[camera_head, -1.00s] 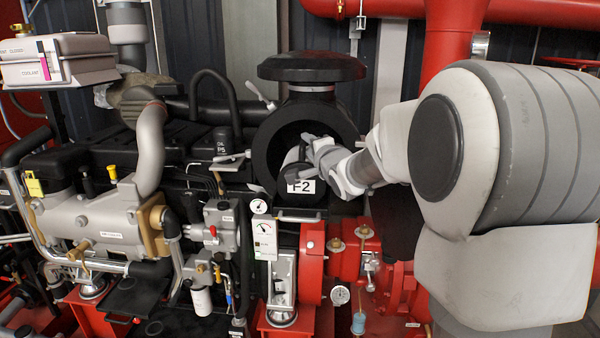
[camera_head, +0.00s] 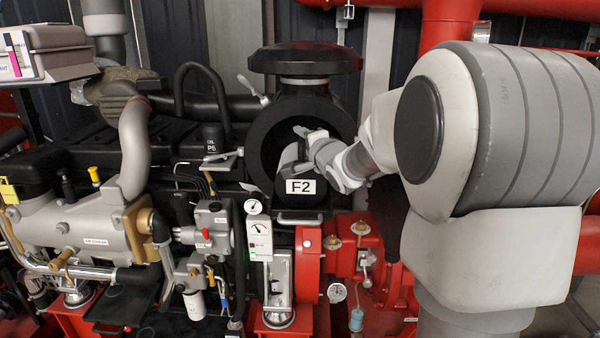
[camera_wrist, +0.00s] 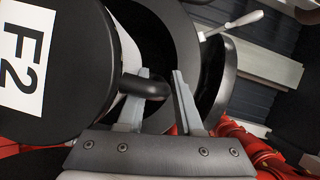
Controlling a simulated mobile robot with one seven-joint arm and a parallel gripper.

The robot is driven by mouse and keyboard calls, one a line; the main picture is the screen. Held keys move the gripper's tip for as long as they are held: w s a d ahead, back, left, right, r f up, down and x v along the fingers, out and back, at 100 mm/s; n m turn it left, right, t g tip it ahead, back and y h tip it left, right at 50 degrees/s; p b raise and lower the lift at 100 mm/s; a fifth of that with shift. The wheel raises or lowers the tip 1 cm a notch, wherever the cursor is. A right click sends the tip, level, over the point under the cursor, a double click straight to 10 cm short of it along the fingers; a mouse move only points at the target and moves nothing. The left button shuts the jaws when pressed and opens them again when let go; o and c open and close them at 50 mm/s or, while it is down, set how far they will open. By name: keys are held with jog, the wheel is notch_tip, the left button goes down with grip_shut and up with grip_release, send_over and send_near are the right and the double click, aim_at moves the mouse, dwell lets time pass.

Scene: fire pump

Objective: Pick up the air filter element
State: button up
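The air filter element is a dark cylinder with a white F2 label (camera_head: 301,187) on its end. It sits in the round opening of the black filter housing (camera_head: 262,185), below the black domed cap. In the wrist view the labelled element (camera_wrist: 75,60) fills the left side. Its black curved handle (camera_wrist: 150,87) reaches in front of the left finger, with its end in the gap. My gripper (camera_wrist: 161,75) is open, with visible space beside the right finger. In the head view my gripper (camera_head: 300,140) is at the opening, partly hidden, so contact is unclear.
A light lever (camera_head: 253,90) sticks out left of the housing, and the domed cap (camera_head: 305,60) overhangs it. Gauges (camera_head: 259,240) and red pump parts (camera_head: 345,245) lie below. A red pipe (camera_head: 447,30) stands behind my arm.

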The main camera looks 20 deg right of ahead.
grip_shut()
jog(key=shift+r, duration=0.1)
dwell(1.2)
